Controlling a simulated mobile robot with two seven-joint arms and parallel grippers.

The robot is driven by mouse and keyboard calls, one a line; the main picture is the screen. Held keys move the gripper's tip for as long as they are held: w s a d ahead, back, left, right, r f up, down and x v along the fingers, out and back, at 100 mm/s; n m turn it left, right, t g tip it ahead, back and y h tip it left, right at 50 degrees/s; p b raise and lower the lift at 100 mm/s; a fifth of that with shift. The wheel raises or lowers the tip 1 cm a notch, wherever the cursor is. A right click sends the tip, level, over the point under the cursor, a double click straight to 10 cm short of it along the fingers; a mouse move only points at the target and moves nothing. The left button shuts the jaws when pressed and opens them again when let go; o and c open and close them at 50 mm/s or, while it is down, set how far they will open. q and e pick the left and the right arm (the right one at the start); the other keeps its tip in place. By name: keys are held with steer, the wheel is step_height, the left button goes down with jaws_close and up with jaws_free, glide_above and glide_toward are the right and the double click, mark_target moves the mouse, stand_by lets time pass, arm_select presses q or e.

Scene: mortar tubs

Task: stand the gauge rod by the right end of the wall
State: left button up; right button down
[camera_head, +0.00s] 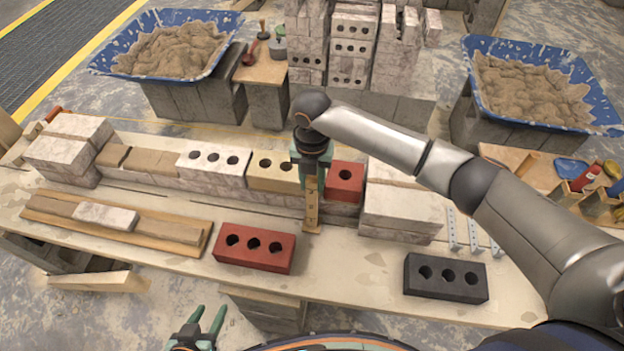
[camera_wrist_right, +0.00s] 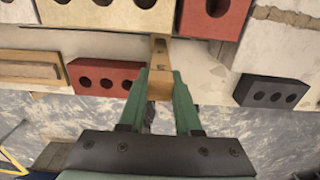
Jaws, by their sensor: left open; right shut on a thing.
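The gauge rod (camera_head: 312,212) is a short, wooden, marked stick. It is upright in front of the wall, near the joint between the cream brick (camera_head: 272,172) and the red brick (camera_head: 345,182). I cannot tell whether its foot touches the bench. My right gripper (camera_head: 311,172) is shut on its upper part; the rod (camera_wrist_right: 160,65) also shows between the fingers in the right wrist view (camera_wrist_right: 160,88). The wall's right end is a pale block stack (camera_head: 400,212), right of the rod. My left gripper (camera_head: 202,330) is open and empty at the bottom, before the bench.
A loose red brick (camera_head: 254,248) lies left of the rod, and a dark brick (camera_head: 445,278) lies right, below the end stack. Metal brackets (camera_head: 472,234) lie right of the stack. Bare bench (camera_head: 355,268) shows between the loose bricks. Mortar tubs (camera_head: 165,50) stand behind.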

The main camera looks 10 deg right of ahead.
steer(key=shift+f, duration=0.25)
steer(key=c, duration=0.5)
jaws_free()
step_height(320, 180, up, 13)
steer(key=s+a+f+m+t+y, duration=0.2)
steer(key=s+a+f+m+y, duration=0.15)
steer(key=f+m, duration=0.45)
steer(key=s+a+f+m+t+y, duration=0.2)
steer(key=a+f+m+y, duration=0.15)
steer(key=f+m, duration=0.45)
steer(key=s+d+f+m+t+h, duration=0.1)
steer(key=s+d+f+m, duration=0.2)
steer(key=s+d+m, duration=0.1)
steer(key=s+d+f+m+t+h, duration=0.2)
steer(key=s+d+f+m, duration=0.1)
steer(key=s+d+m, duration=0.2)
steer(key=s+d+f+m+t+h, duration=0.1)
steer(key=s+d+f+m+t, duration=0.1)
steer(key=s+d+f+m, duration=0.1)
steer(key=shift+s+d+m+h, duration=0.15)
steer(key=shift+s+d+m, duration=0.3)
steer(key=shift+s, duration=0.3)
steer(key=shift+s+d+m+h, duration=0.15)
steer(key=shift+s+d+m, duration=0.1)
steer(key=shift+s+d, duration=0.35)
